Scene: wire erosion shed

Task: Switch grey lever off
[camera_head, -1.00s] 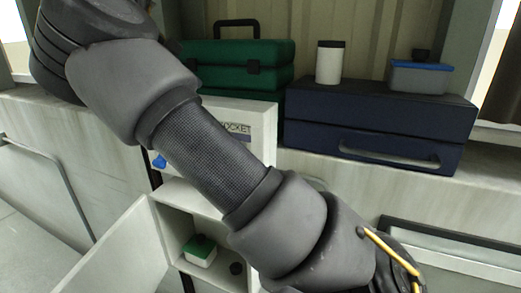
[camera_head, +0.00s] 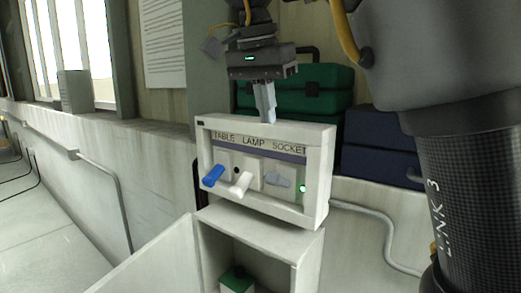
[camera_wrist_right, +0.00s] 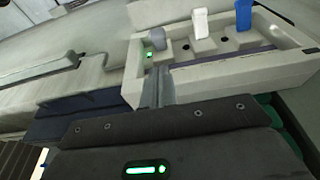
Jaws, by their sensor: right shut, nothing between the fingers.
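The grey lever (camera_head: 279,180) is on the right of a white switch box, under the word SOCKET, pointing left, beside a lit green lamp (camera_head: 301,188). A white lever (camera_head: 241,184) and a blue lever (camera_head: 212,176) stand left of it. My right gripper (camera_head: 267,119) is shut and empty, pointing down at the box's top edge, above the levers. In the right wrist view, its fingertips (camera_wrist_right: 159,71) are near the box edge, apart from the grey lever (camera_wrist_right: 156,39) and green lamp (camera_wrist_right: 150,54). My left gripper is not in view.
The switch box (camera_head: 318,180) sits above an open white cabinet (camera_head: 262,238) with its door (camera_head: 150,262) swung out left. A green case (camera_head: 325,90) and a dark blue case (camera_head: 378,150) stand behind. My right arm fills the right side.

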